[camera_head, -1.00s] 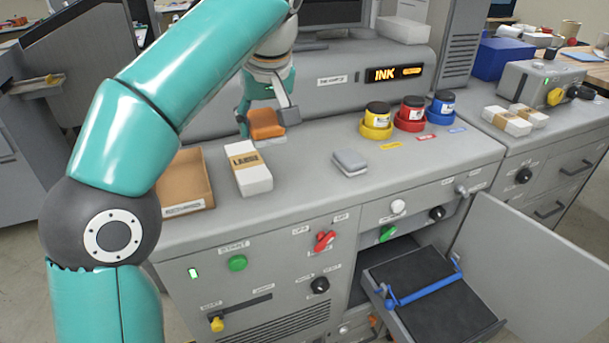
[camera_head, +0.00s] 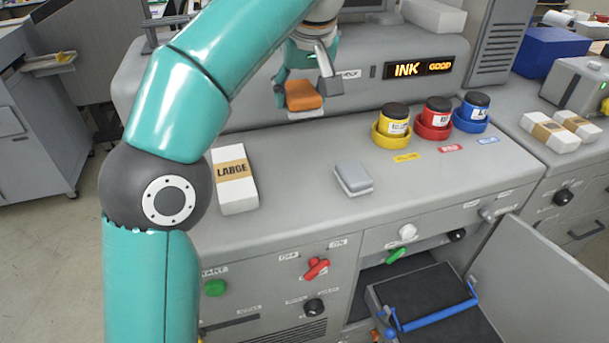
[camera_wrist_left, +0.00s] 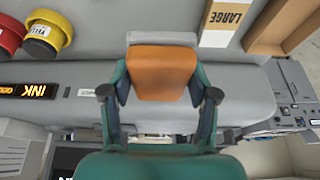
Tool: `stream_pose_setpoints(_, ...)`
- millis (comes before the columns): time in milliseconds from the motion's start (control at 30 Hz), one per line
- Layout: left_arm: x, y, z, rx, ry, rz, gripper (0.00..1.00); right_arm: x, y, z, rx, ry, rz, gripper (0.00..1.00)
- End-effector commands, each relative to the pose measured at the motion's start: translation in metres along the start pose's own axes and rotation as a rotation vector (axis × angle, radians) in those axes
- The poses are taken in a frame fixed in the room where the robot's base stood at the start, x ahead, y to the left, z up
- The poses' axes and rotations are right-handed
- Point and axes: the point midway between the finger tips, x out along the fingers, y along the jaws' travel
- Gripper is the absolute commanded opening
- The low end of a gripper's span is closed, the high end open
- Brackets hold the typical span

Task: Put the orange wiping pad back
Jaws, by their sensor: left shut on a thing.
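The orange wiping pad (camera_head: 304,95) is held above the back of the grey machine top, in front of the upright panel. My left gripper (camera_head: 303,90) is shut on it. In the left wrist view the pad (camera_wrist_left: 163,72) sits between the two fingers (camera_wrist_left: 160,92). A grey strip shows along its far edge there; I cannot tell whether it is part of the pad. A grey pad (camera_head: 353,178) lies on the machine top, nearer the front and to the right of the held pad. My right gripper is not in view.
A white pack labelled LARGE (camera_head: 234,180) lies left. Yellow (camera_head: 390,135), red (camera_head: 434,130) and blue (camera_head: 470,122) holders with ink jars stand right. A cardboard tray (camera_wrist_left: 283,27) shows in the wrist view. The cabinet door (camera_head: 555,275) hangs open.

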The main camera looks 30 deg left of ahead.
Motion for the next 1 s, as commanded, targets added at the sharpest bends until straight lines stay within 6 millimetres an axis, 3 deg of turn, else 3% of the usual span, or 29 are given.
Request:
stream_pose_setpoints(167, 0.025, -0.012, 0.009, -0.017, 0.0, -0.006, 0.27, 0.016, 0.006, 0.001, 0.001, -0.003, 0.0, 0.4)
stream_pose_setpoints(400, 0.084, -0.017, 0.031, -0.026, -0.001, -0.013, 0.27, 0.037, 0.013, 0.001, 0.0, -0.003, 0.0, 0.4)
stream_pose_setpoints(600, 0.127, -0.017, 0.049, -0.028, -0.001, -0.013, 0.27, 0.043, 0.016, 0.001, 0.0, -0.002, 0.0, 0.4)
stream_pose_setpoints(1000, 0.166, -0.017, 0.065, -0.029, -0.002, -0.013, 0.27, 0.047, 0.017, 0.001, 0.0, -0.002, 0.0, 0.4)
